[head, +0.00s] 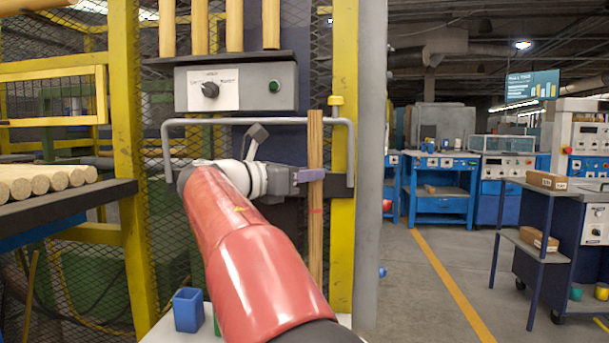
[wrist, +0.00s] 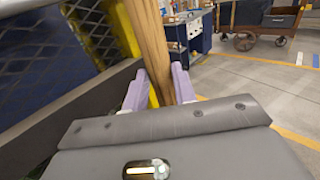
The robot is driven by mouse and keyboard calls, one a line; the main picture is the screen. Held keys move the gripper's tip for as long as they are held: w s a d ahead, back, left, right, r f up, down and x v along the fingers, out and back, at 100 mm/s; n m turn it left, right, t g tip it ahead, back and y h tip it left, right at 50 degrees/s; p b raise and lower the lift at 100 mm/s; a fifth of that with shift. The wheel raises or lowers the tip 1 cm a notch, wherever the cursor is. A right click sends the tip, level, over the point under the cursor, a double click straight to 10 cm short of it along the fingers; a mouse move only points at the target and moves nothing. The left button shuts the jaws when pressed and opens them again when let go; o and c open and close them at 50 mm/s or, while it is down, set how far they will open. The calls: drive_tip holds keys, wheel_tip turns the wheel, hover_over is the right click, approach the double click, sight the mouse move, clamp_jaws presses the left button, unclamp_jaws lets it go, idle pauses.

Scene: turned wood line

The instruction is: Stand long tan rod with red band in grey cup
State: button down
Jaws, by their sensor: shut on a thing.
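The long tan rod (head: 315,245) stands upright in the head view, with a narrow red band (head: 316,211) around its middle. My gripper (head: 309,176) is shut on the rod a little above the band. In the wrist view the rod (wrist: 152,45) runs between the two pale purple fingers of my gripper (wrist: 158,90). The rod's lower end is hidden behind my red arm in the head view. I cannot see the grey cup in either view; my arm covers part of the pale surface below.
A blue cup (head: 187,310) stands on a pale surface (head: 172,332) at the bottom, with a sliver of something green beside it. A grey rail (head: 240,121) and a yellow post (head: 343,250) are close to the rod. Several rods lie on a rack at left.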

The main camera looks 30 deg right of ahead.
drive_tip(key=shift+f, duration=0.15)
idle(0.3)
drive_tip(key=shift+a+f+b, duration=0.1)
drive_tip(key=shift+f+b, duration=2.7)
drive_tip(key=shift+f, duration=1.4)
drive_tip(key=shift+f, duration=0.1)
unclamp_jaws()
approach(310, 217)
drive_tip(key=shift+d, duration=0.3)
